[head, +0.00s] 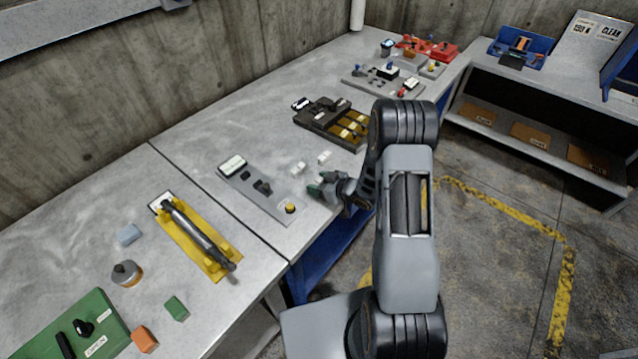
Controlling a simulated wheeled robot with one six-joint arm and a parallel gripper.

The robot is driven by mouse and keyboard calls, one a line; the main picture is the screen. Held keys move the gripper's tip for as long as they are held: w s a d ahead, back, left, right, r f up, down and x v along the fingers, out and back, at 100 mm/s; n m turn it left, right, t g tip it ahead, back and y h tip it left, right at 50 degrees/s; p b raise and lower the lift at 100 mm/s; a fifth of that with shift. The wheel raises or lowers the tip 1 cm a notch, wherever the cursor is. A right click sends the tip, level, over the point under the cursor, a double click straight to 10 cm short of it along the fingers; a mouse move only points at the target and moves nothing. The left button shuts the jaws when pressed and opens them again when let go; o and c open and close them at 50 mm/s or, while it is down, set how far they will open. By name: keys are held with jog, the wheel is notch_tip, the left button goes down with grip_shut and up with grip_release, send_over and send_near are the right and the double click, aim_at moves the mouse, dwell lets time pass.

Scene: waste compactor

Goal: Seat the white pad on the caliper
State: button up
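Two small white blocks lie on the grey bench in the head view: one (299,168) nearer the grey fixture plate, the other (324,157) to its right. I cannot tell which is the white pad. The grey plate (255,192) carries a white label, dark blocks (262,187) and a yellow knob (290,208); the caliper may be among these parts, but no readable label confirms it. My gripper (318,187), with dark green fingertips, is low over the bench's front edge, right of the plate and in front of the white blocks. Its finger gap is unclear.
A dark tray with yellow compartments (335,122) stands behind my gripper. Bare bench lies behind the plate.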

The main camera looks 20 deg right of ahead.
jog(key=o, duration=0.4)
jog(key=shift+r, duration=0.1)
jog(key=b+v, duration=0.2)
jog(key=v, duration=1)
jog(key=w+d+r+m+h, duration=0.2)
jog(key=d+r+m+h, duration=0.2)
jog(key=r+h, duration=0.7)
jog(key=s+a+r+m+g, duration=0.1)
jog(key=s+a+r+g, duration=0.1)
jog(key=s, duration=0.3)
jog(key=s+a+r+m+g+y, duration=0.1)
jog(key=s+a+r+g, duration=0.1)
jog(key=s+a, duration=0.3)
jog(key=s+a+r+m+g+y, duration=0.1)
jog(key=s+a+r+g, duration=0.1)
jog(key=s, duration=0.4)
jog(key=shift+s+a+r+m, duration=0.3)
jog(key=shift+a+r+m, duration=0.1)
jog(key=shift+a+r, duration=0.35)
